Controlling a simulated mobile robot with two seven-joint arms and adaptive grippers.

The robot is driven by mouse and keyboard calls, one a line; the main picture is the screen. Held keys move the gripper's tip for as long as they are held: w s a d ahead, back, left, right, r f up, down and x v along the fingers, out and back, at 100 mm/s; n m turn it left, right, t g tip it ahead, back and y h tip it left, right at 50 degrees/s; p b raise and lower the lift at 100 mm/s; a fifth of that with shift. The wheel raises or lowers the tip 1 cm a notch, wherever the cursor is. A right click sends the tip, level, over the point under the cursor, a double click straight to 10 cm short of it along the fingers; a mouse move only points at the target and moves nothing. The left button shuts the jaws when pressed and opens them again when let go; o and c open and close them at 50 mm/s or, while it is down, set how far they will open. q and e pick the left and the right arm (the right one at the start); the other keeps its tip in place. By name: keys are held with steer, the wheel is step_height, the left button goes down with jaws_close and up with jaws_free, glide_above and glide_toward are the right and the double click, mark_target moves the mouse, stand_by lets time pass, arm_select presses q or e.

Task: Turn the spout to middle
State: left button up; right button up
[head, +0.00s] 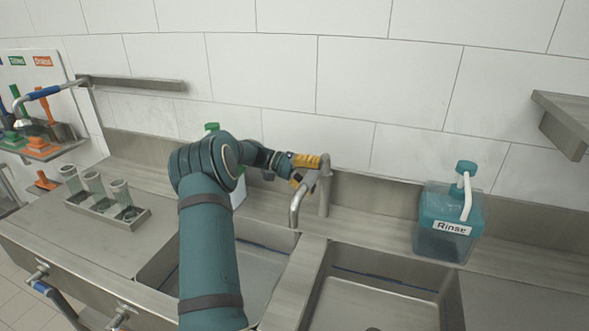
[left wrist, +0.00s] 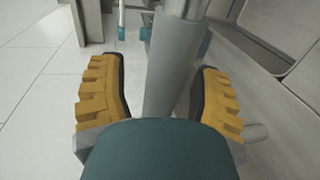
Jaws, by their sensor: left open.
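The metal faucet post (head: 324,196) stands behind the divider of the double sink. Its spout (head: 296,206) bends down toward the picture's lower left, with its end by the left basin's back right corner. My left gripper (head: 316,162), with yellow fingers, is at the top of the faucet, its arm coming from the left. In the left wrist view my left gripper (left wrist: 160,78) is open, with a grey metal tube (left wrist: 172,80) between its fingers. Gaps show on both sides of the tube. I cannot tell whether this tube is the spout or the post. My right gripper is not in view.
The left basin (head: 262,262) and right basin (head: 375,305) are separated by a metal divider (head: 305,272). A teal "Rinse" bottle (head: 447,240) stands at right. A rack of cups (head: 105,208) sits at left. A green-topped bottle (head: 212,127) is partly hidden behind my arm.

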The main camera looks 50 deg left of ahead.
arm_select(q)
steer(key=v, duration=1)
steer(key=shift+r, duration=0.1)
steer(key=shift+s, duration=0.1)
steer(key=c, duration=0.7)
steer(key=shift+s+a+n+t+p, duration=0.2)
steer(key=shift+n+t+p, duration=0.1)
steer(key=shift+t+p, duration=0.1)
jaws_close()
steer(key=s+a+f+n+t+y+p, duration=0.1)
steer(key=s+f+n+t+y+p, duration=0.2)
steer(key=s+n+t+y+p, duration=0.35)
steer(key=w+d+n+t+y+p, duration=0.1)
steer(key=w+d+n+t, duration=0.2)
steer(key=w+d, duration=0.3)
steer(key=shift+w+r+y, duration=0.35)
steer(key=shift+w+r, duration=0.15)
steer(key=shift+w, duration=0.9)
